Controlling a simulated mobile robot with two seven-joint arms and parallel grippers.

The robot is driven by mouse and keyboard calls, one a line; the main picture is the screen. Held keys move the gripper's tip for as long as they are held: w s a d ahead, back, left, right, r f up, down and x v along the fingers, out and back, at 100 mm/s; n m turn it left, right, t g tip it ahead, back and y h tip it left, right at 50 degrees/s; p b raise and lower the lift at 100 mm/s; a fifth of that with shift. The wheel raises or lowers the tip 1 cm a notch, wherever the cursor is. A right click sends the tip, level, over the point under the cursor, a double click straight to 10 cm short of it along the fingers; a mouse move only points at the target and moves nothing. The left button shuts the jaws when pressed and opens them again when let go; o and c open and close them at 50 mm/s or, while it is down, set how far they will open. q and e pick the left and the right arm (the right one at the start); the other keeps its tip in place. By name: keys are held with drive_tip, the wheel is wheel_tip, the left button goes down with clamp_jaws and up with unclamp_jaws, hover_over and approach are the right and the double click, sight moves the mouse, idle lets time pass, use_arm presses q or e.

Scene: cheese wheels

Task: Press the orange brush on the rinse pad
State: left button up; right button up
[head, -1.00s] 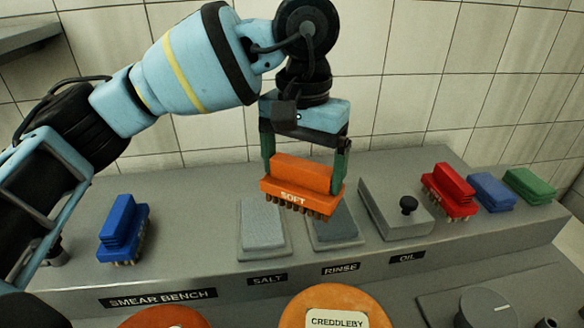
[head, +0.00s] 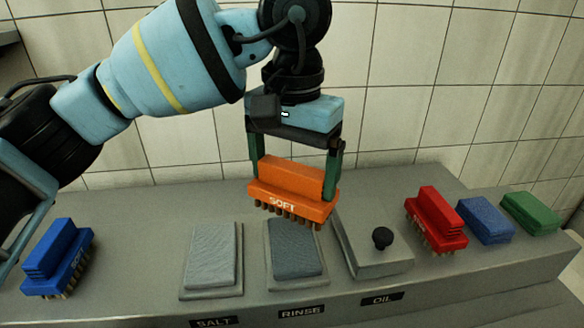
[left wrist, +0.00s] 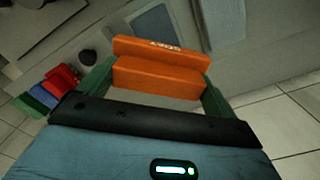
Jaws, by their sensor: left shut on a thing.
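My left gripper (head: 293,168) is shut on the orange brush (head: 290,182), labelled "SOFT", with its fingers at the two ends of the handle. The brush hangs bristles down, slightly tilted, above the back of the rinse pad. It also shows between the fingers in the left wrist view (left wrist: 158,72). The rinse pad (head: 296,250) is a dark grey pad on a grey base, behind the "RINSE" label (head: 302,312). The bristles look apart from the pad; the exact height is hard to tell. My right gripper is not in view.
A blue brush (head: 57,258) stands at far left. A red brush (head: 436,215), blue block (head: 486,218) and green block (head: 531,211) stand at right.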

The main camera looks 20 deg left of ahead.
sight(292, 193)
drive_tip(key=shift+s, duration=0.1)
use_arm(q)
drive_tip(key=shift+f, duration=0.2)
drive_tip(key=shift+f+b, duration=1.2)
drive_tip(key=shift+f, duration=0.65)
drive_tip(key=shift+f+b, duration=0.6)
drive_tip(key=shift+f, duration=0.3)
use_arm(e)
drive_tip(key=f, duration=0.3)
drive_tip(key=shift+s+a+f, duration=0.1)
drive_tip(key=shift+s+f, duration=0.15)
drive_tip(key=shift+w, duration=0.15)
use_arm(q)
drive_tip(key=shift+f, duration=0.15)
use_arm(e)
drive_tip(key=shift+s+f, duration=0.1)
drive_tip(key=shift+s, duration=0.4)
